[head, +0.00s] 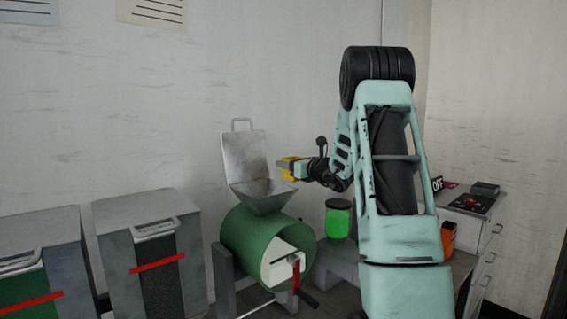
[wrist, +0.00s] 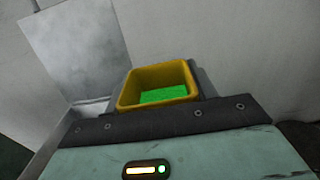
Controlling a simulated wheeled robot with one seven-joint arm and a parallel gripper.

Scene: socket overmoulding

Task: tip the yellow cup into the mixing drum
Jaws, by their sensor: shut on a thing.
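The yellow cup (head: 289,176) is small and partly hidden by my gripper in the head view. In the wrist view the yellow cup (wrist: 125,98) is upright with green material (wrist: 163,95) inside it. My gripper (head: 296,168) is shut on the cup and holds it in the air, at the right side of the hopper. The mixing drum (head: 240,238) is a green cylinder lying on its side on a grey stand. A grey metal hopper (head: 263,203) with a raised lid (head: 243,157) sits on top of it. The wrist view shows the raised lid (wrist: 75,45) at the left.
Two grey bins (head: 150,240) (head: 40,262) stand left of the drum. A jar of green material (head: 338,219) stands on a low grey bench right of the drum. A red-handled crank (head: 296,275) is at the drum's front. A drawer cabinet (head: 487,240) is at the right.

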